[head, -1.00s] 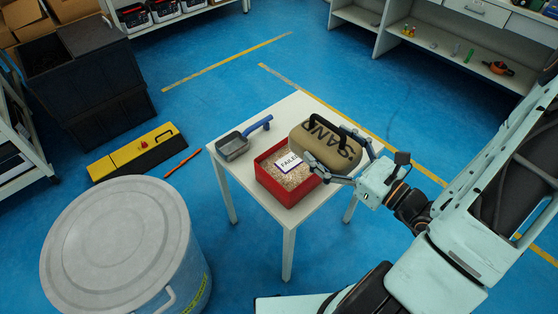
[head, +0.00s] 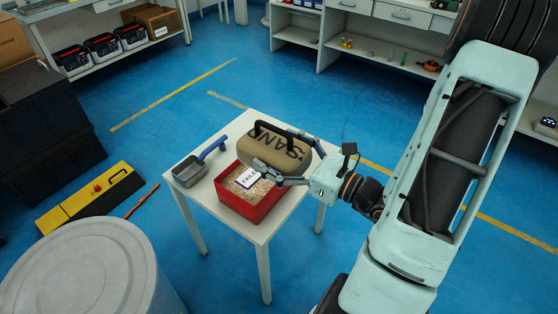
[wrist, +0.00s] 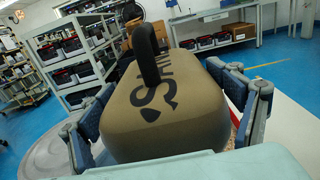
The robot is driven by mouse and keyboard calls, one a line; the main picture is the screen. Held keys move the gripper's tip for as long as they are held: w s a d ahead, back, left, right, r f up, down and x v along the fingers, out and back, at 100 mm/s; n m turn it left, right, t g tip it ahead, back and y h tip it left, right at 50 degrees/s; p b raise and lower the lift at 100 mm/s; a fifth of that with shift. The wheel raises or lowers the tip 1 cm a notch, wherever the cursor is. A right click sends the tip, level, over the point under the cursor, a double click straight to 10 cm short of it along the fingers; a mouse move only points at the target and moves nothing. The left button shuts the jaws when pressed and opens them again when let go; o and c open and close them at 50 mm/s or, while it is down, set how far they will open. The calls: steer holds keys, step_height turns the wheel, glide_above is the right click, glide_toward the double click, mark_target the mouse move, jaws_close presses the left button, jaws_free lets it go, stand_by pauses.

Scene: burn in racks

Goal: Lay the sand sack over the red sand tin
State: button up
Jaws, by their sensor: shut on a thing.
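The tan sand sack (head: 270,152), marked SAND and with a black handle on top, is in my gripper (head: 292,161). In the head view it is over the back right part of the red sand tin (head: 252,211). Whether it touches the tin's rim is hard to tell.
The white table (head: 185,200) also carries a grey scoop with a blue handle (head: 196,170), left of the tin. A large grey lidded drum (head: 85,265) stands at the front left. A yellow and black case (head: 90,198) and an orange rod (head: 142,201) lie on the blue floor.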

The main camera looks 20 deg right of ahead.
mark_target(262, 144)
steer(key=b, duration=0.1)
steer(key=w+f+b, duration=0.1)
steer(key=b, duration=0.1)
steer(key=shift+w+a, duration=0.2)
steer(key=shift+a, duration=0.15)
steer(key=w, duration=0.1)
steer(key=w+a+f+b, duration=0.1)
steer(key=w, duration=0.1)
steer(key=w+b, duration=0.1)
steer(key=shift+w+a+f, duration=0.15)
steer(key=shift+w+f, duration=0.05)
steer(key=shift+f, duration=0.15)
steer(key=shift+w+a+f+b, duration=0.2)
steer(key=shift+w+f+b, duration=0.5)
steer(key=shift+f, duration=0.7)
steer(key=shift+w+a+f+b, duration=0.15)
steer(key=shift+w+f+b, duration=0.55)
steer(key=shift+f, duration=0.65)
steer(key=shift+w+a+f+b, duration=0.2)
steer(key=shift+w+f+b, duration=0.5)
steer(key=shift+f, duration=0.7)
steer(key=shift+w+f, duration=0.1)
steer(key=shift+f, duration=0.35)
steer(key=shift+c, duration=0.2)
steer(key=o, duration=2.1)
steer(key=shift+f, duration=0.15)
